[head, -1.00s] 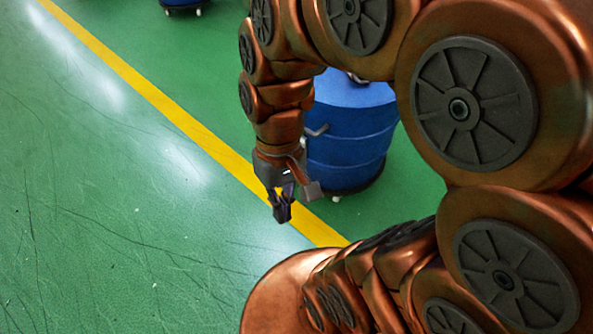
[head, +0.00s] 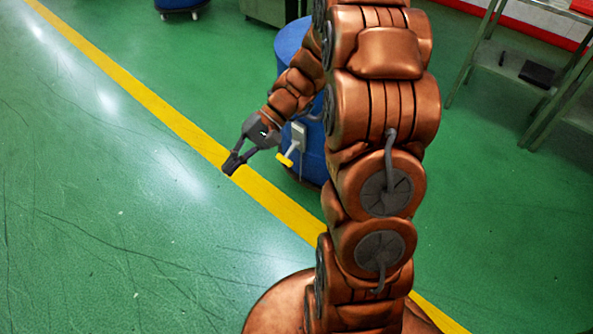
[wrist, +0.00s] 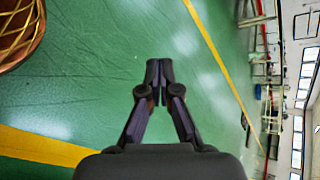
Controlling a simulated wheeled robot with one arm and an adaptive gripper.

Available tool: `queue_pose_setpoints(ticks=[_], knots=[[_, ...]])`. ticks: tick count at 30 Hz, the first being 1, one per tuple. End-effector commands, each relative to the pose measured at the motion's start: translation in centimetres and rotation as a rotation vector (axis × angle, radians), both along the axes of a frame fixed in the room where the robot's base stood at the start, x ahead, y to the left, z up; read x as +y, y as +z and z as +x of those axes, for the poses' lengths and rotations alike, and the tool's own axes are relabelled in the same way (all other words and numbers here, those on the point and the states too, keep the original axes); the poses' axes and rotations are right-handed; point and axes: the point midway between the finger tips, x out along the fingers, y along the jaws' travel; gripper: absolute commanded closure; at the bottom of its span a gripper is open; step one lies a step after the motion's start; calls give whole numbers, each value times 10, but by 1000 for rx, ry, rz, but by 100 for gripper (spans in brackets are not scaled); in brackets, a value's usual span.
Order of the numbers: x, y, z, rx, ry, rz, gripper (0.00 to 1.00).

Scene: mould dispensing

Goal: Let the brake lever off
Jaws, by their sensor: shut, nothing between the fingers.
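A short lever with a yellow tip (head: 285,160) shows in the head view, low against the near side of the blue drum (head: 312,165). A pale grey box (head: 298,136) shows just above it; I cannot tell what the box belongs to. My gripper (head: 231,168) is shut and empty, to the left of the lever and apart from it, above the yellow floor line. In the wrist view my gripper (wrist: 159,66) has its fingertips together, over bare green floor. The lever does not show in the wrist view. My arm hides much of the drum.
A yellow line (head: 130,84) crosses the green floor, which is clear to the left. Another blue drum (head: 182,4) stands at the top. A green-grey cabinet (head: 265,10) is behind the drum, and a metal rack (head: 545,110) stands at the right.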

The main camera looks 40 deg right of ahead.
Motion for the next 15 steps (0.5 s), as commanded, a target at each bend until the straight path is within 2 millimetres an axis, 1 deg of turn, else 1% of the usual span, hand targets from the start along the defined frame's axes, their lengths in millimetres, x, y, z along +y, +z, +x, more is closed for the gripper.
queue_pose_setpoints(ticks=[1,3,8,12,14,15], knots=[[-10,-24,12,-5,-38,34,100],[-22,-42,28,-21,-86,79,100],[-53,-85,60,-58,-200,179,100],[-87,-125,86,-105,-307,255,100],[-103,-143,95,-124,-356,287,100],[-113,-156,101,-137,-388,305,100]])
